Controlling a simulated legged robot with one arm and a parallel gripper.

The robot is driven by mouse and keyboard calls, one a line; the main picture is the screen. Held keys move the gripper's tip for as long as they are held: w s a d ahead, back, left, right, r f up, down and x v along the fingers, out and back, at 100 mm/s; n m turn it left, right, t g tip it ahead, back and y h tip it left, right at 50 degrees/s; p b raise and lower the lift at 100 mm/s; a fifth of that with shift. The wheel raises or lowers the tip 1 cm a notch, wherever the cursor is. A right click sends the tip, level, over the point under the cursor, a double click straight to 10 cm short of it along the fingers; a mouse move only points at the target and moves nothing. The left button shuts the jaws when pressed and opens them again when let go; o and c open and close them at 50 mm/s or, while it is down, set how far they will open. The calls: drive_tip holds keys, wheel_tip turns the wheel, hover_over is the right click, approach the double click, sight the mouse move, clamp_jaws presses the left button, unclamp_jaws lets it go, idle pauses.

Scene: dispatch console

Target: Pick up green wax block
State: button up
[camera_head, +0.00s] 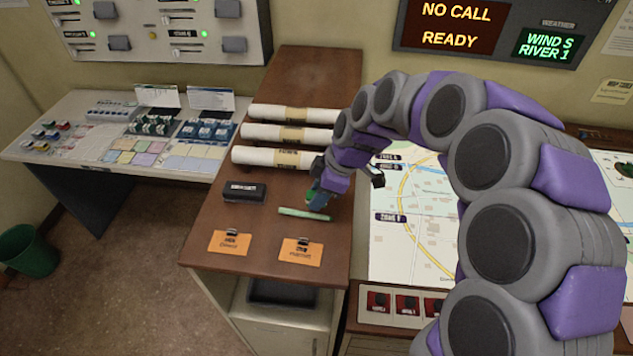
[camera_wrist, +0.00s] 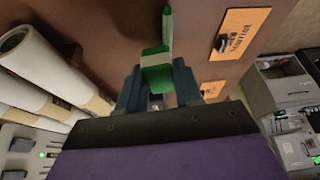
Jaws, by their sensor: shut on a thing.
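The green wax block (camera_wrist: 157,74) sits between the two blue-grey fingers of my gripper (camera_wrist: 158,84) in the wrist view. The fingers are shut on its sides. In the head view my gripper (camera_head: 321,197) is low over the brown cabinet top (camera_head: 222,212), and a small bit of green shows at its tip. I cannot tell whether the block touches the cabinet top. A thin light green stick (camera_head: 304,213) lies on the cabinet top just in front of the gripper. The stick also shows beyond the block in the wrist view (camera_wrist: 167,25).
Several rolled papers (camera_head: 285,134) lie behind the gripper. A black box (camera_head: 245,191) is to its left. Two orange cards with clips, the left (camera_head: 230,242) and the right (camera_head: 301,251), lie toward the front edge. A map board (camera_head: 425,205) is on the right.

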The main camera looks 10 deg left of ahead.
drive_tip(key=s+d, duration=0.1)
drive_tip(key=s, duration=0.2)
drive_tip(key=s+d, duration=0.1)
drive_tip(key=s, duration=0.2)
drive_tip(key=s+d+r, duration=0.1)
drive_tip(key=s, duration=0.3)
drive_tip(key=o, duration=0.5)
drive_tip(key=shift+c, duration=0.2)
drive_tip(key=c, duration=0.4)
drive_tip(key=shift+o, duration=0.2)
drive_tip(key=shift+a, duration=0.1)
